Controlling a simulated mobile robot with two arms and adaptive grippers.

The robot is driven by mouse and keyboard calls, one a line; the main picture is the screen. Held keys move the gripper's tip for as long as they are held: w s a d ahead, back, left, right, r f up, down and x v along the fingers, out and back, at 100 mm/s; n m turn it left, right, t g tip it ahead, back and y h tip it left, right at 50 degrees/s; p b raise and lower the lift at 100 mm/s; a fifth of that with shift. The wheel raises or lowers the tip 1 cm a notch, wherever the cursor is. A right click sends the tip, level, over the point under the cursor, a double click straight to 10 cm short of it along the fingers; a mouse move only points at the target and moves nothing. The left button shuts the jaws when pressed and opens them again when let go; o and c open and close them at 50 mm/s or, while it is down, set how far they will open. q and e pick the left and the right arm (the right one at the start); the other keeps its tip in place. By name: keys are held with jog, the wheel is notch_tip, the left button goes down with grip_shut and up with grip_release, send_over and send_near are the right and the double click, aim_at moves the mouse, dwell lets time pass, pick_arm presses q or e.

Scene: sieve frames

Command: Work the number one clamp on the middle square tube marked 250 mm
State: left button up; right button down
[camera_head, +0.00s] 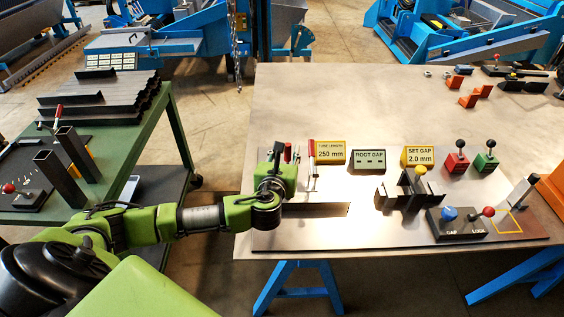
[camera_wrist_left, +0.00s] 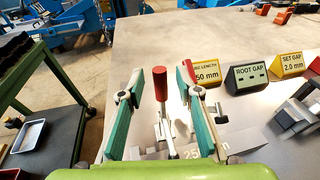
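My left gripper (camera_head: 286,155) is above the near left part of the table. In the left wrist view, its two green fingers (camera_wrist_left: 160,72) are apart. An upright red clamp handle (camera_wrist_left: 160,86) on a metal stem shows between them, with a visible gap on both sides. A second red handle (camera_wrist_left: 190,78) shows partly behind the right finger; the upright red-handled clamp (camera_head: 311,153) beside the gripper shows in the head view. The dark tube (camera_head: 325,210) lies below; its "25…" mark is partly hidden in the left wrist view. The clamp numbers cannot be read. My right gripper is not in view.
Yellow "250 mm" (camera_head: 331,152) and "2.0 mm" (camera_head: 419,156) signs flank a dark root gap sign (camera_head: 369,161). A dark fixture (camera_head: 404,192) and a gap/lock lever box (camera_head: 463,224) stand to the right. The green rack table (camera_head: 140,150) is left, across a floor gap.

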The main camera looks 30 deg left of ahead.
pick_arm(q)
jog(key=v, duration=0.8)
jog(key=shift+s, duration=0.35)
jog(key=shift+d, duration=0.15)
